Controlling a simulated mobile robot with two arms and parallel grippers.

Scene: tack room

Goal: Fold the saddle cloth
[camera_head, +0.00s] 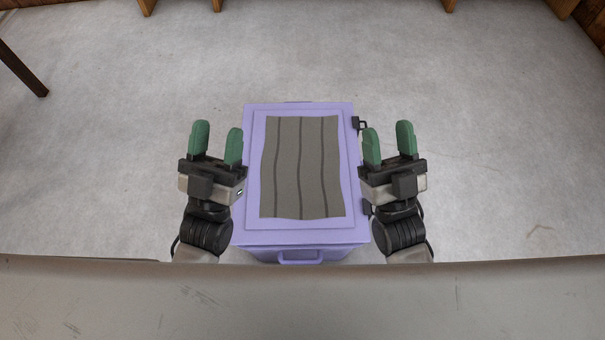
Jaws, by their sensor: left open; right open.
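The saddle cloth (302,165) is grey-brown with darker stripes running away from me. It lies flat and spread out on the lid of a lilac box (300,238), with slightly wavy edges. My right gripper (388,143) is open and empty, just right of the box and the cloth. Both have green fingers pointing away from me. Neither gripper touches the cloth.
The box has a handle (301,257) at the near side and dark latches (360,124) on the right. A pale grey surface (300,298) spans the bottom of the view. Grey floor (480,120) around the box is clear. A dark leg (22,68) stands at far left.

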